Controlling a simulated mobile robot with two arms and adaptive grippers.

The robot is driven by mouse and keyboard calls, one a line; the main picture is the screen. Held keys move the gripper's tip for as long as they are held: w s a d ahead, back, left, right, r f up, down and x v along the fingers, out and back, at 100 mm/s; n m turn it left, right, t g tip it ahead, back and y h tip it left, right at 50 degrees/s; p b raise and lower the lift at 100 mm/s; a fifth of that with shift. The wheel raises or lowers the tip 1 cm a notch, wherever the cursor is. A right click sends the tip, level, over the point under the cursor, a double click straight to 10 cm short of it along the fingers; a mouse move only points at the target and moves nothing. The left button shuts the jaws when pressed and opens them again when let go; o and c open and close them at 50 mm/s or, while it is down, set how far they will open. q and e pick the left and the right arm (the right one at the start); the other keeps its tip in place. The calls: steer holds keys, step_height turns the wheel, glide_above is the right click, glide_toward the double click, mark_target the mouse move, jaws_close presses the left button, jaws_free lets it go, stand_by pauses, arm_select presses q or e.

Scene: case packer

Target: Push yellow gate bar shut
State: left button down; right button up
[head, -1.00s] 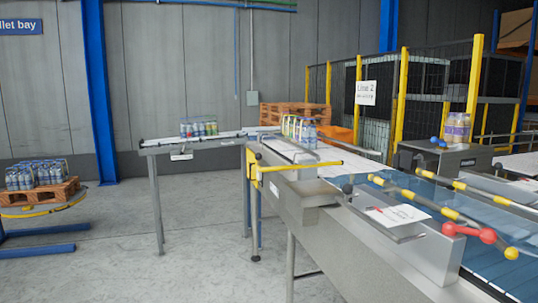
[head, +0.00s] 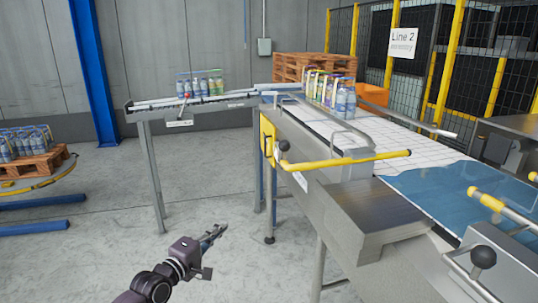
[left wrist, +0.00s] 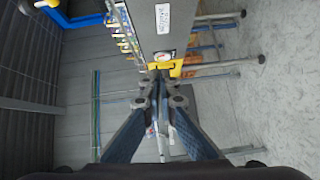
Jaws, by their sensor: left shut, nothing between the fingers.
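The yellow gate bar (head: 345,162) reaches out level from a yellow bracket (head: 268,138) at the conveyor's near left corner. Its free end points right, over the near edge of the belt. A black ball knob (head: 284,146) shows by its bracket end. My left gripper (head: 218,235) is low in front of the conveyor, left of and below the bar, apart from it. In the left wrist view its fingers (left wrist: 160,78) are shut and empty, with a yellow part beyond the tips. My right gripper is out of view.
The conveyor's white belt (head: 350,125) carries bottle packs (head: 330,90) at its far end. A narrow side conveyor (head: 190,103) runs left with more packs. A steel box housing (head: 375,208) stands right of my gripper.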

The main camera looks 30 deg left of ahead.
arm_select(q)
steer(key=d+r+n+t+h, duration=0.1)
steer(key=d+r+t+h, duration=0.15)
steer(key=r, duration=0.75)
steer(key=d+r+n+t+h, duration=0.1)
steer(key=d+r, duration=0.3)
steer(key=r, duration=0.5)
steer(key=d+p+x, duration=0.2)
steer(key=p+x, duration=0.4)
steer(key=x, duration=0.6)
steer(key=shift+w, duration=0.3)
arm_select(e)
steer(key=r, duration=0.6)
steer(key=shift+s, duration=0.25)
arm_select(q)
steer(key=shift+d, duration=0.1)
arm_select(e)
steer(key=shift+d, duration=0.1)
arm_select(q)
steer(key=shift+r, duration=0.1)
